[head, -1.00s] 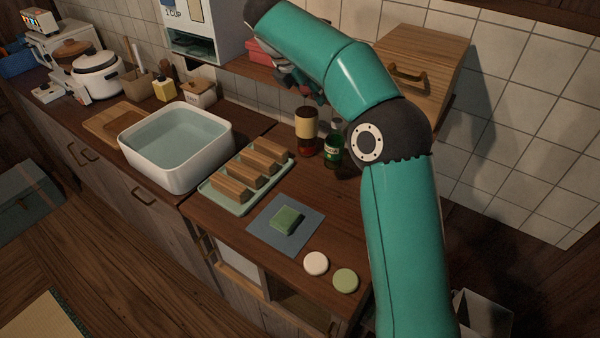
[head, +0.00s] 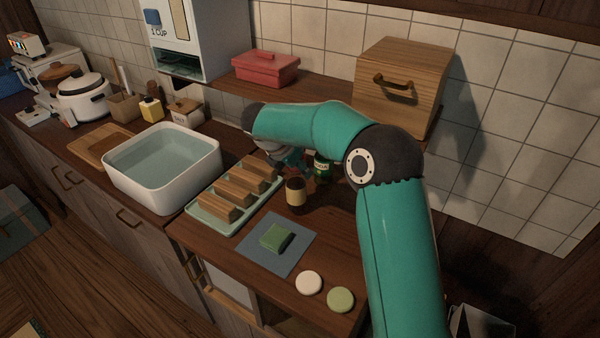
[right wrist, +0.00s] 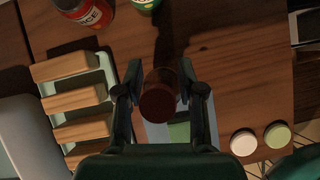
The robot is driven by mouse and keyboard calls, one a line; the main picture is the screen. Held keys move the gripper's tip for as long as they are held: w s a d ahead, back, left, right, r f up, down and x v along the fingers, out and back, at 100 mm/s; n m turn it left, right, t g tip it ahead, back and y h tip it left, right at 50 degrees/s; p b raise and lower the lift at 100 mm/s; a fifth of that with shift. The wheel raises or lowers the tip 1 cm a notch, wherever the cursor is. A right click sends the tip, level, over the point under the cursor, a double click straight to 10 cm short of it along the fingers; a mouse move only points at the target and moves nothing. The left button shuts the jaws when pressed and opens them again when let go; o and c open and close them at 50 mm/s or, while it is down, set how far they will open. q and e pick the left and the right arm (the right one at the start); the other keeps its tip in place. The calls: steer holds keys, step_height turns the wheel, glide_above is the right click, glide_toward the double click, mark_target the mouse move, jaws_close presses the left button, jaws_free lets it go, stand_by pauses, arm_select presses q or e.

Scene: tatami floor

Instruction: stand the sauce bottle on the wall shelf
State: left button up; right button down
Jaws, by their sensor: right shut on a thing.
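The sauce bottle (right wrist: 88,10), with a red label partly reading "UCE", stands at the top left of the right wrist view, cut by the edge. In the head view I cannot make it out clearly behind my right gripper (head: 290,165). That gripper, also in the right wrist view (right wrist: 160,75), is shut on a different thing, a dark-topped jar (right wrist: 159,103) with a cream band, seen in the head view (head: 296,193) too. I cannot tell whether the jar touches the counter. The wall shelf (head: 325,92) runs along the tiles behind. My left gripper is out of view.
A red box (head: 265,68) and a wooden bread box (head: 402,80) stand on the shelf, with a gap between them. A green bottle (head: 322,168) stands near the gripper. A tray (head: 215,224) of wooden blocks and a blue mat (head: 287,258) lie in front.

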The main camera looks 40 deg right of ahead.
steer(key=shift+w+f, duration=0.1)
steer(key=shift+f, duration=0.85)
steer(key=c, duration=0.7)
jaws_free()
steer(key=shift+o, duration=0.2)
